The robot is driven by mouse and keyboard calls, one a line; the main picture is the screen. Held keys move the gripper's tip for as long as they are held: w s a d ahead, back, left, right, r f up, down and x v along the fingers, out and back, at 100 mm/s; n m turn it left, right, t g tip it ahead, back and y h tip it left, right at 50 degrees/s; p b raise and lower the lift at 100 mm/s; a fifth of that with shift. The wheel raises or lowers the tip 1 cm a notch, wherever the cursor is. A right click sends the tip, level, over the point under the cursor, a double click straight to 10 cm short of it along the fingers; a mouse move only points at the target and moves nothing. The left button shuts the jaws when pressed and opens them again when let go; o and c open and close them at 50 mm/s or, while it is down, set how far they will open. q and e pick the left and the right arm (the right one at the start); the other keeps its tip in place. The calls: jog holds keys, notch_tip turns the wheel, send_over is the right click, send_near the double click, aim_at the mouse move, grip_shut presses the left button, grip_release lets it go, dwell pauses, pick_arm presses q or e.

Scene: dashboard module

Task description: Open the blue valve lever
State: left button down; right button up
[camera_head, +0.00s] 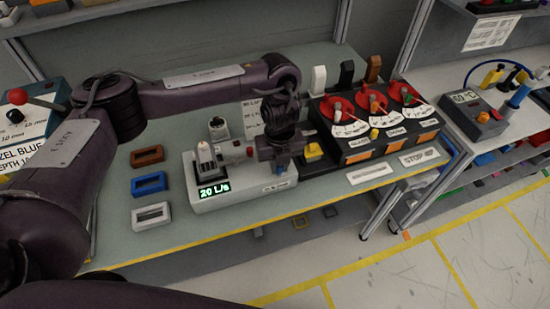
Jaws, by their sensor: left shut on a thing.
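A white module (240,190) with a green display reading 20 L/s sits on the near part of the bench. My right gripper is not in view.
A black panel with red dials (370,125) and several levers stands right of the module. Three small frames, including a blue one (149,184), lie to its left. A 60 °C box (475,115) sits on the right bench. The yellow-edged bench front is clear.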

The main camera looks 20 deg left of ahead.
aim_at(286, 175)
pick_arm(q)
jog(key=shift+w+d+r+n+p, duration=0.1)
jog(key=shift+d+n+p, duration=0.15)
jog(key=shift+n, duration=0.35)
jog(key=shift+w+d+r+n+p, duration=0.1)
jog(key=shift+d+n+p, duration=0.15)
jog(key=shift+n, duration=0.35)
jog(key=shift+w+d+n+p, duration=0.1)
jog(key=shift+d+n+p, duration=0.1)
jog(key=shift+n, duration=0.35)
jog(key=shift+w+d+n+p, duration=0.1)
jog(key=shift+n+p, duration=0.1)
jog(key=shift+n, duration=0.35)
jog(key=shift+w, duration=0.1)
jog(key=c, duration=1.3)
grip_release()
jog(key=shift+f, duration=0.1)
jog(key=shift+c, duration=0.2)
notch_tip(286, 175, up, 8)
